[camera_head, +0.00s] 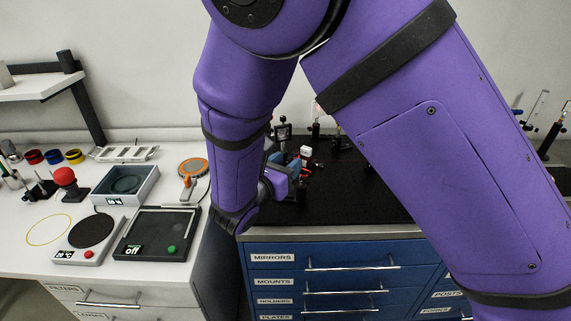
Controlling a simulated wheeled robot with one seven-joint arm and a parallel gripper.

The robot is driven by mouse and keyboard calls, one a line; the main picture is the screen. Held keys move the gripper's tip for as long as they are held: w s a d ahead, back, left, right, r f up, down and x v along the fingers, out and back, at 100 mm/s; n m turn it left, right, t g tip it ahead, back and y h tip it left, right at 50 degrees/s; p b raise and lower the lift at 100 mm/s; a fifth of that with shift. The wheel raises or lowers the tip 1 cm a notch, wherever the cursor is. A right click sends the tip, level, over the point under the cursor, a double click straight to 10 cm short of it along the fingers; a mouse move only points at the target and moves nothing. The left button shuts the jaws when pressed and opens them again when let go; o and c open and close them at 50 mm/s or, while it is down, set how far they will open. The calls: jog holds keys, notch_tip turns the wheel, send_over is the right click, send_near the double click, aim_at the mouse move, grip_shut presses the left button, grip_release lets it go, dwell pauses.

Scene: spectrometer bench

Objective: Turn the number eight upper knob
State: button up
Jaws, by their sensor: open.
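My gripper (297,172) is small and partly hidden behind my purple wrist, over the left part of the black optical bench (345,195). It is open, and I see nothing held in it. Small optical mounts stand close to it, among them a dark mount (283,132) and a piece with a white block (306,151). I cannot make out any number eight or its upper knob. My gripper and forearm cover part of this area, and I cannot tell whether the gripper touches a mount.
Blue drawers (325,271) with bar handles are below the bench. On the left, a white counter (30,258) holds a hotplate (90,232), a black-topped device (158,232), a grey bath (125,184) and a red-topped object (65,177). Posts (538,106) stand far right.

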grip_shut()
jog(key=shift+n, duration=2.1)
grip_release()
jog(key=shift+a, duration=0.15)
jog(key=v, duration=1)
jog(key=shift+s+a, duration=0.15)
jog(key=shift+s, duration=0.15)
